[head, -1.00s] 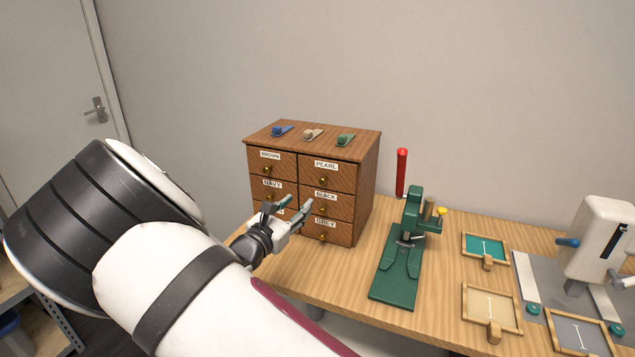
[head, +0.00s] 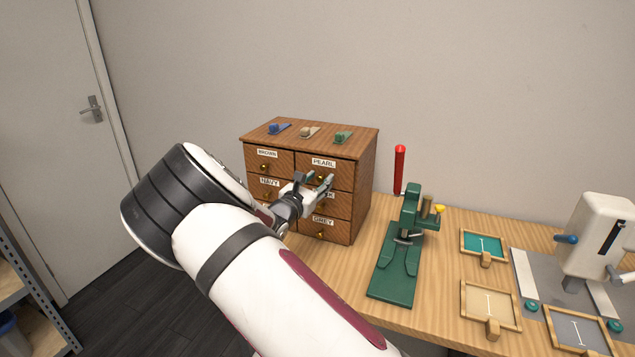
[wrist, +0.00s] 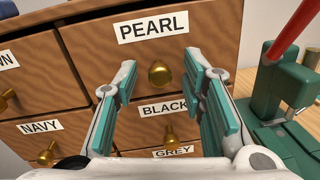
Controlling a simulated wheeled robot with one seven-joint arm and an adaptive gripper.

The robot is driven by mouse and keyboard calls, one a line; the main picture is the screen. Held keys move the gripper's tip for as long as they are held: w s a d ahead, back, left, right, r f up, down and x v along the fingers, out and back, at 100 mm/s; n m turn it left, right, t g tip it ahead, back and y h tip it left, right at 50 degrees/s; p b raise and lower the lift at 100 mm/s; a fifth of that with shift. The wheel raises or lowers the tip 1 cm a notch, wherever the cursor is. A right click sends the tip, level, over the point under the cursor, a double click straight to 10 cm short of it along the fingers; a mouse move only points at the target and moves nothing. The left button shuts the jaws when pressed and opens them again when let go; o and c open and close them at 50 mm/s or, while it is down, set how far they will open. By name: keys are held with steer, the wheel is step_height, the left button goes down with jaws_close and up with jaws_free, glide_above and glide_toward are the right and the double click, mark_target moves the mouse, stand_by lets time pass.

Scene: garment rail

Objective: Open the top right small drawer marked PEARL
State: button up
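The wooden cabinet (head: 363,190) has small drawers in two columns. The PEARL drawer (head: 342,176) is at the top right and is shut. In the wrist view the PEARL drawer front (wrist: 205,30) carries its label above a brass knob (wrist: 160,74). My gripper (head: 315,180) is in front of the right column, close to the PEARL knob. In the wrist view my gripper (wrist: 160,82) is open, with teal-padded fingers on the left and right of the knob. The fingers appear apart from the knob; how far in depth I cannot tell.
Blue, beige and green small items (head: 343,137) lie on the cabinet top. A green press (head: 397,252) with a red handle (head: 399,170) stands to the right. Framed pieces (head: 490,304) and a white machine (head: 596,240) are further right. The wall behind is bare.

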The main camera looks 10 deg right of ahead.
jaws_close()
steer(key=p+v, duration=0.6)
steer(key=v, duration=0.7)
steer(key=shift+s+d, duration=0.35)
jaws_free()
